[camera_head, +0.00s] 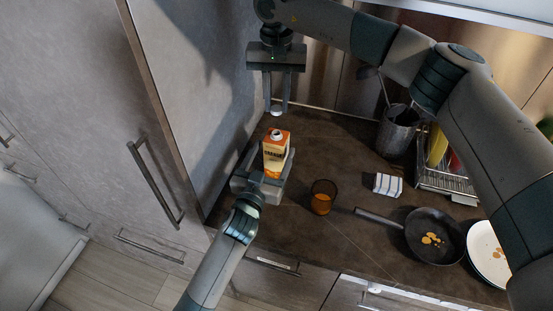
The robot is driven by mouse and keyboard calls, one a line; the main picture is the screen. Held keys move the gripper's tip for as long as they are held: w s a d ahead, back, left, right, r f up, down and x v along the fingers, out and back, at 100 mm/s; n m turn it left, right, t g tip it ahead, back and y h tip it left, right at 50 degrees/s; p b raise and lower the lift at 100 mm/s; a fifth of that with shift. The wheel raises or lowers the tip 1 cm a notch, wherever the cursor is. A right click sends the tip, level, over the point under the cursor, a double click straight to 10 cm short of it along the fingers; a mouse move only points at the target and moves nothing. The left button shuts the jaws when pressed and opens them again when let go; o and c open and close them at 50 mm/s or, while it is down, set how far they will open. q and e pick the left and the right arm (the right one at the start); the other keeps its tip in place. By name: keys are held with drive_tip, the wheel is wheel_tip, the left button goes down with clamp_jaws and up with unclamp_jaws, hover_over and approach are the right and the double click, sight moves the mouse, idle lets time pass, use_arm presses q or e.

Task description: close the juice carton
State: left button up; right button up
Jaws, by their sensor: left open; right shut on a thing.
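The juice carton (274,160), orange and cream with a printed front, stands upright on the dark counter at the back left. Its top shows a dark round spout opening. My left gripper (271,174) is open, with its fingers around the carton; whether they touch it is unclear. My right gripper (278,108) points down above the carton, shut on a small pale cap (277,113). The cap is apart from the spout, a little above it.
A glass of orange juice (322,197) stands right of the carton. Further right are a striped box (387,185), a frying pan (433,237), a white plate (487,250), a utensil holder (397,131) and a dish rack (447,182). A tall grey cabinet (196,80) rises close on the left.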

use_arm(q)
drive_tip(key=shift+x, duration=1.95)
drive_tip(key=c, duration=1.6)
use_arm(e)
drive_tip(key=shift+f, duration=2.5)
drive_tip(key=shift+f, duration=0.1)
drive_tip(key=shift+f, duration=0.8)
drive_tip(key=shift+f, duration=0.5)
